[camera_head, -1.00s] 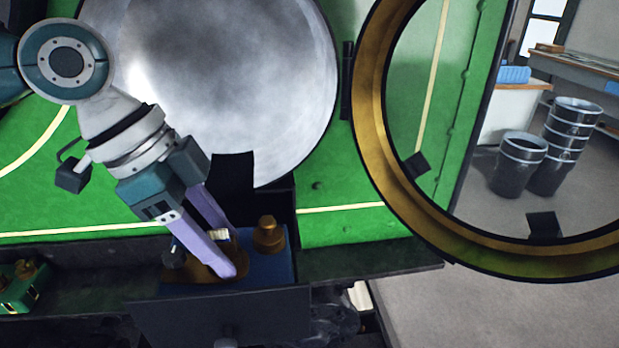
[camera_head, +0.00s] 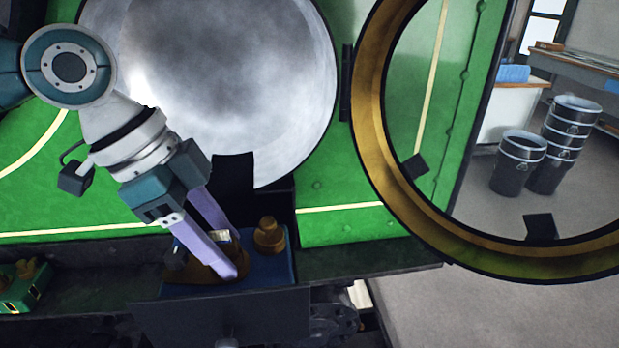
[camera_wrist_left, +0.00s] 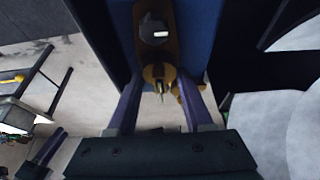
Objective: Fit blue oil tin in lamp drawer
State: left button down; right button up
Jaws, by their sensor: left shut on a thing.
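The blue oil tin (camera_head: 283,268) shows as a flat blue body with a brass cap (camera_head: 268,237) and a brown-brass grip part (camera_head: 208,268) on top. My left gripper (camera_head: 228,258), with purple fingers, is shut on that grip part. The lamp drawer is below, its dark front panel (camera_head: 220,315) standing in front of the tin. The tin is over or in the drawer; I cannot tell whether it touches the bottom. In the left wrist view the blue body (camera_wrist_left: 198,25) lies beyond my left gripper's fingers (camera_wrist_left: 160,105).
A green tin with brass tops (camera_head: 22,288) stands at the far left. Behind is a green wall with a round grey plate (camera_head: 230,80). A large brass ring (camera_head: 372,130) stands at the right. Dark buckets (camera_head: 560,140) stand on the far floor.

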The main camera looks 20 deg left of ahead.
pick_arm(q)
jog(key=shift+f, duration=0.5)
jog(key=shift+f, duration=0.35)
dwell(0.7)
dwell(0.8)
jog(key=shift+c, duration=1.1)
grip_release()
jog(key=shift+f, duration=0.1)
jog(key=b+v, duration=0.1)
jog(key=v, duration=0.6)
jog(key=shift+s+a+r, duration=0.1)
jog(key=shift+s+r, duration=0.05)
jog(key=shift+r, duration=0.1)
